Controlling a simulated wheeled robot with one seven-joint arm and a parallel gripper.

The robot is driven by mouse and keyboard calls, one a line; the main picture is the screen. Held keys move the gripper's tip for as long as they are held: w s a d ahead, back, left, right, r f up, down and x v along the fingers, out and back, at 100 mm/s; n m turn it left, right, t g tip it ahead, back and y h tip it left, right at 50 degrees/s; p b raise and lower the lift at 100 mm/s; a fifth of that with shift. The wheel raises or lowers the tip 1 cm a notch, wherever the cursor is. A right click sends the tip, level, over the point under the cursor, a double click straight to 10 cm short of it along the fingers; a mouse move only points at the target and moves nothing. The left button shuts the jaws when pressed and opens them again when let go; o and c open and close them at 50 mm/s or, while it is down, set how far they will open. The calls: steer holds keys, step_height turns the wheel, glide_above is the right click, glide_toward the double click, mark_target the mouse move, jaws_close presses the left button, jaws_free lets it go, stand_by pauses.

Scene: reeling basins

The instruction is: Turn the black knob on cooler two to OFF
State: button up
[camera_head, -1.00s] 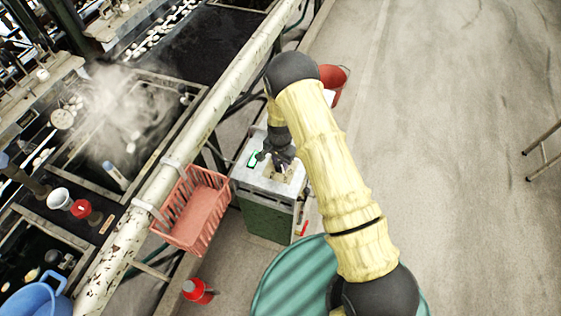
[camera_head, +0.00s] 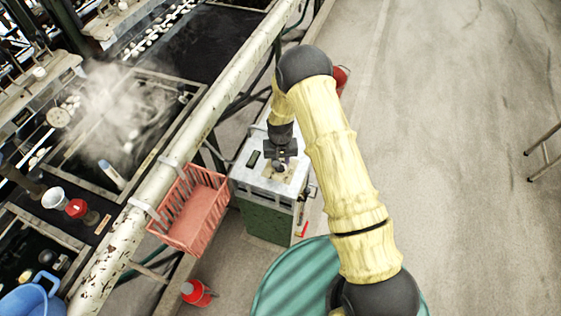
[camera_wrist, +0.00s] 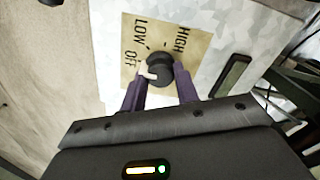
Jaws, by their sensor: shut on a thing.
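The cooler (camera_head: 264,216) is a green box with a light grey top. Its black knob (camera_wrist: 159,68) sits on a tan label plate (camera_wrist: 188,42) marked LOW, HIGH and OFF, as the wrist view shows. The knob's white pointer mark faces the OFF side of the plate. My gripper (camera_wrist: 161,77) reaches down over the cooler top, with its two purple fingers shut on the knob from either side. In the head view my gripper (camera_head: 280,165) largely covers the knob. The small display (camera_head: 254,158) on the cooler top is dark; it also shows in the wrist view (camera_wrist: 234,76).
A red basket (camera_head: 190,210) hangs on the pipe rail (camera_head: 190,135) left of the cooler. A teal drum (camera_head: 290,283) stands in front. A red bottle (camera_head: 197,292) is on the floor. Steaming basins lie beyond the rail; open floor is at right.

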steer(key=shift+w+n, duration=0.1)
steer(key=shift+n, duration=0.2)
steer(key=o, duration=1)
steer(key=shift+c, duration=0.2)
steer(key=shift+r, duration=0.1)
step_height(320, 180, up, 17)
steer(key=shift+r+b, duration=0.15)
steer(key=shift+b, duration=0.2)
